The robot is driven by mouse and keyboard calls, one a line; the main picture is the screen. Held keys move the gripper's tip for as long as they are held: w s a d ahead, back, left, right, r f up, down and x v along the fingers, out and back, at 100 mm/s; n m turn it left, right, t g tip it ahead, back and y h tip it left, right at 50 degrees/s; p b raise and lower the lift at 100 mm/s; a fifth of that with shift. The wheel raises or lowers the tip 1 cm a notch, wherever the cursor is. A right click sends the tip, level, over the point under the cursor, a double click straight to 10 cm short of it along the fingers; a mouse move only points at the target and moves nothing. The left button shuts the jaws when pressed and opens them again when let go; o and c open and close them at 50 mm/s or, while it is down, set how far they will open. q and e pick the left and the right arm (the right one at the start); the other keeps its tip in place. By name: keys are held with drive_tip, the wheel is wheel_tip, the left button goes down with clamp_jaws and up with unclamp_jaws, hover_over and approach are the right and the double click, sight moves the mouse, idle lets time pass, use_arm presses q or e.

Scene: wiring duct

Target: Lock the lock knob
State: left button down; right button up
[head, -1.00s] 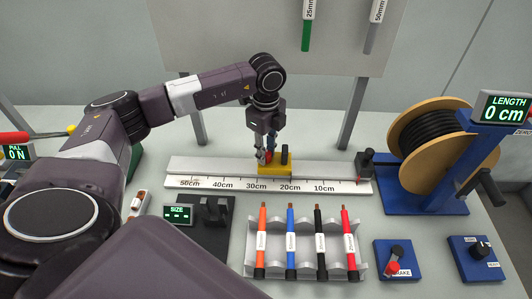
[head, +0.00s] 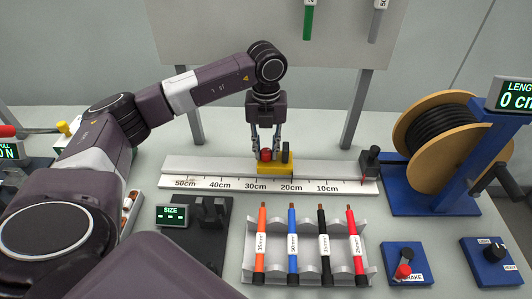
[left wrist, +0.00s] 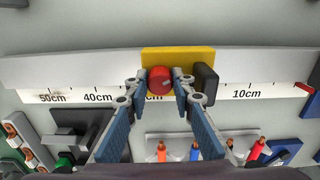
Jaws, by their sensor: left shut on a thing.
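The red lock knob (head: 265,155) sits on the yellow slider block (head: 276,168) on the measuring rail, between the 20cm and 30cm marks. It also shows in the left wrist view (left wrist: 159,80), with the yellow block (left wrist: 178,57) behind it. My left gripper (head: 265,150) points straight down at the knob. In the left wrist view its fingers (left wrist: 159,84) lie on both sides of the knob and are shut on it. A black post (head: 286,154) stands on the block just right of the knob. My right gripper is not seen.
The grey rail (head: 220,167) runs across the table, with a black stop (head: 370,160) at its right end. In front are a rack (head: 305,270) of colored cables, the size gauge (head: 205,215) and the brake box (head: 405,262). A cable reel (head: 440,135) stands right.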

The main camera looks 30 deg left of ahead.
sight(266, 151)
use_arm(q)
drive_tip(key=m+b, duration=0.2)
drive_tip(key=m, duration=0.3)
drive_tip(key=shift+m, duration=0.3)
drive_tip(key=shift+r, duration=0.1)
idle(0.3)
drive_tip(key=c, duration=1.7)
unclamp_jaws()
drive_tip(key=shift+o, duration=0.2)
wheel_tip(266, 151, up, 12)
